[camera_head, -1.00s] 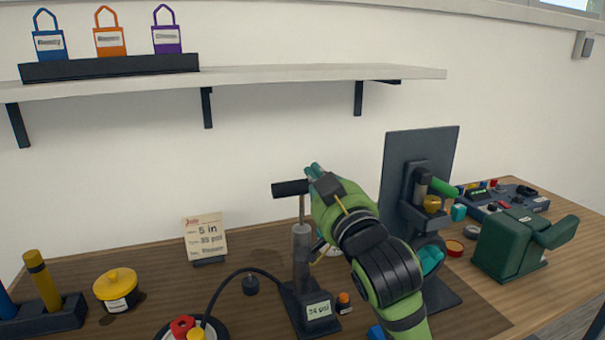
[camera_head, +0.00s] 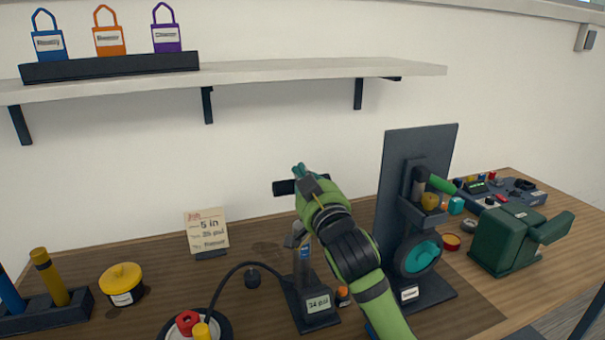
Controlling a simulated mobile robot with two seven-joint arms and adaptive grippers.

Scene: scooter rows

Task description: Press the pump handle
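The pump (camera_head: 304,262) stands on the bench with a base display (camera_head: 318,303) that reads about 34 psi. Its black pump handle (camera_head: 284,187) is up, well above the base, and its left end shows. My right gripper (camera_head: 307,180) is at the right part of the handle and covers it. The teal-green fingertips show just above the handle. Whether they close on it or only rest against it I cannot tell. The gripper and forearm hide the handle's right end and much of the pump rod. My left gripper is not in view.
A card (camera_head: 207,231) reading 5 in and 35 psi stands at the left. A yellow-lidded pot (camera_head: 122,283), a dark stand with a wheel (camera_head: 421,210) and a green machine (camera_head: 506,238) share the bench. A shelf (camera_head: 300,73) runs above. A black hose curves left of the pump.

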